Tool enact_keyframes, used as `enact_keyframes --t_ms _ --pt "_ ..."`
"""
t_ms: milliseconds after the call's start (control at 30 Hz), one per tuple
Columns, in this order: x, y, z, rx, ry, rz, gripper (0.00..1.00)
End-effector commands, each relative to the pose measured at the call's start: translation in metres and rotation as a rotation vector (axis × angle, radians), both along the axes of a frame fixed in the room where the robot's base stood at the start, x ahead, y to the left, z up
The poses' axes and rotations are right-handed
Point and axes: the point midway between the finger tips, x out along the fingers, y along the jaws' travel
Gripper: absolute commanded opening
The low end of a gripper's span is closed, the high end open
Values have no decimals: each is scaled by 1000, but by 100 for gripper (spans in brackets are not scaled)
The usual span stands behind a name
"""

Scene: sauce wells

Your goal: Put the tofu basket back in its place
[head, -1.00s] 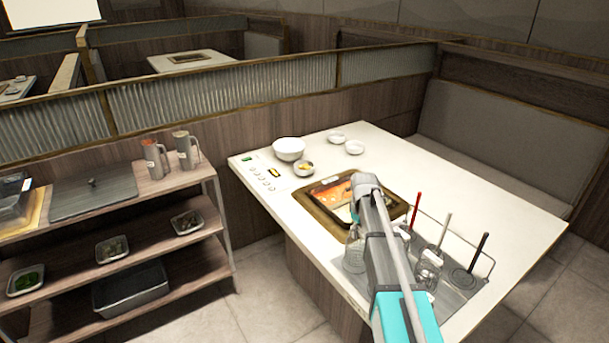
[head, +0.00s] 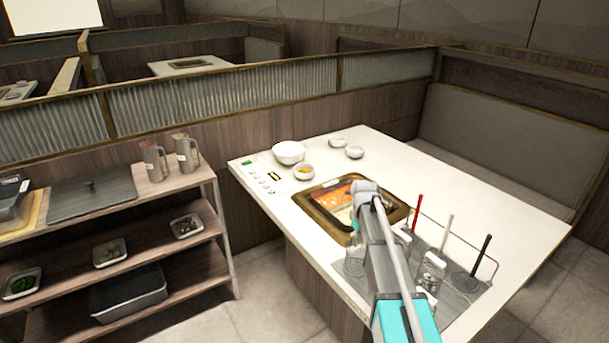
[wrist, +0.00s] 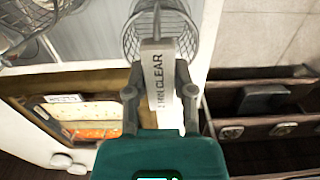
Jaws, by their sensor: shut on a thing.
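A wire mesh basket (wrist: 160,27) is at the far end of this handle. In the head view a wire basket (head: 354,258) hangs left of my arm, by the near edge of the table; my arm hides the gripper there. The grey tray (wrist: 92,30) lies beside and beyond the held basket. Other baskets with red (head: 415,212), white (head: 446,234) and black (head: 480,254) handles stand at the tray. I cannot read which one is for tofu.
The pot (head: 325,211) with orange and pale broth is set in the white table (head: 480,188), left of the tray. White bowls (head: 289,152) stand at the back left. A wooden shelf (head: 130,199) with dishes and jugs stands left of the table, across a floor gap.

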Motion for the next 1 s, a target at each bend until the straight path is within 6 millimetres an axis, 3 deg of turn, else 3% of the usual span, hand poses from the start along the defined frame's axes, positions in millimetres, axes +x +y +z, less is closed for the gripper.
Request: enact_keyframes --t_ms 800,833,1000 --pt "-1 0 -7 0 1 0 0" --pt "-1 0 -7 0 1 0 36" --pt "-1 0 -7 0 1 0 68"
